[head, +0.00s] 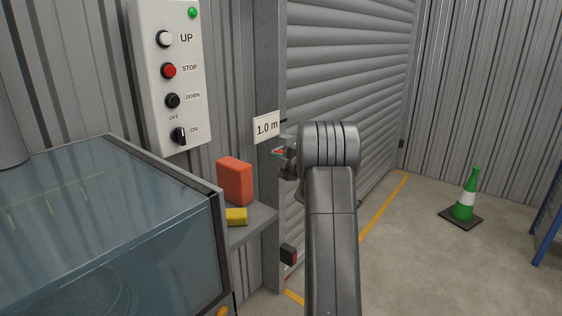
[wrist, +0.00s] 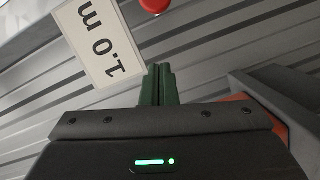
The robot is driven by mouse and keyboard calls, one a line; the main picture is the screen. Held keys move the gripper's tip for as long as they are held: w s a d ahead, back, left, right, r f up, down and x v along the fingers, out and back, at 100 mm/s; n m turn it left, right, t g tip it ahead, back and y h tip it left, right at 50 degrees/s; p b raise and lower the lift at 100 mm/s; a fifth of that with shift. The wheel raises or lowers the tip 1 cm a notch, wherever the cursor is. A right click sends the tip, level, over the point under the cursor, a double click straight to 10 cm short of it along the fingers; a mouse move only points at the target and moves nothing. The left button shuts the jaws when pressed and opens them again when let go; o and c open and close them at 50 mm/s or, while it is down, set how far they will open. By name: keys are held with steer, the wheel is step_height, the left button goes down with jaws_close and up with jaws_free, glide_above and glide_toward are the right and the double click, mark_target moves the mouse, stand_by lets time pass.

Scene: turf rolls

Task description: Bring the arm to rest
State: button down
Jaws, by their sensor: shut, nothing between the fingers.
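My arm reaches forward in the middle of the head view, bent at a grey joint. My gripper (head: 278,152) shows small at the left of that joint, in front of the ribbed shutter's frame and just below the white "1.0 m" sign (head: 267,127). In the wrist view its two dark green fingers (wrist: 158,70) are together with nothing between them. The sign (wrist: 100,45) appears upside down there, left of the fingertips. I cannot tell whether the fingers touch anything.
A control panel (head: 168,75) is on the left wall. An orange-red block (head: 235,181) and a yellow block (head: 236,216) sit on a ledge beside a glass-topped case (head: 110,225). A green cone (head: 465,195) stands right on open floor. A blue rack (head: 549,215) is at the right edge.

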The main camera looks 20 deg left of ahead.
steer(key=v, duration=0.9)
steer(key=shift+w+d, duration=0.2)
steer(key=shift+w, duration=0.05)
